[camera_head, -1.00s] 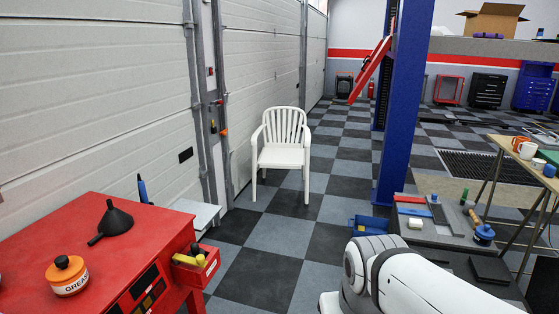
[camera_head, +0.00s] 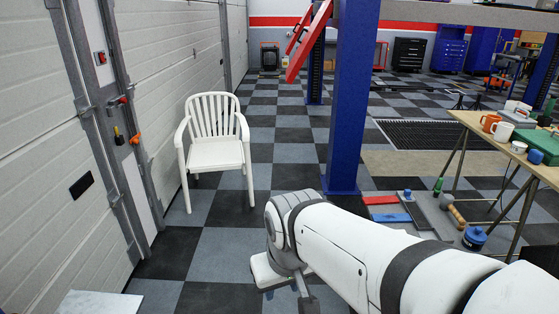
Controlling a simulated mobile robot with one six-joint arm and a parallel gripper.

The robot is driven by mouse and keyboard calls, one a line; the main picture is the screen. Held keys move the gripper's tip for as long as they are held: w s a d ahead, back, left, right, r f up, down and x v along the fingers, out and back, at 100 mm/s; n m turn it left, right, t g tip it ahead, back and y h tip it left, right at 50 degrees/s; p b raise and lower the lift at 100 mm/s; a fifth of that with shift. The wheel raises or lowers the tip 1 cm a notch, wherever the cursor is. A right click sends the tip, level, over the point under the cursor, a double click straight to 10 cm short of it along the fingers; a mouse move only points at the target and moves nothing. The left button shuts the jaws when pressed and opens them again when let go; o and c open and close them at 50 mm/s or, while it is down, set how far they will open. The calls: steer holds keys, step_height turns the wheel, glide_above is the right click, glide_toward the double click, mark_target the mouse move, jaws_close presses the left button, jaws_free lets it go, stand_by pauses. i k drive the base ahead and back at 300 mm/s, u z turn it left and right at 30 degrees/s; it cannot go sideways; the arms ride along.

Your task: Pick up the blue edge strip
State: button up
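The blue edge strip (camera_head: 392,218) appears to be the flat blue piece lying low beyond my arm, just in front of a red strip (camera_head: 381,200). My arm reaches in from the lower right and bends down near the bottom middle of the view.
A white chair (camera_head: 214,150) stands left of centre. A blue post (camera_head: 352,100) rises behind the strips. A table (camera_head: 500,130) with mugs stands at right. Checkered floor is open around the chair.

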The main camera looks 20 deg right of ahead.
mark_target(404, 218)
steer(key=i, duration=2.6)
steer(key=z, duration=3)
steer(key=i, duration=1)
steer(key=u, duration=0.05)
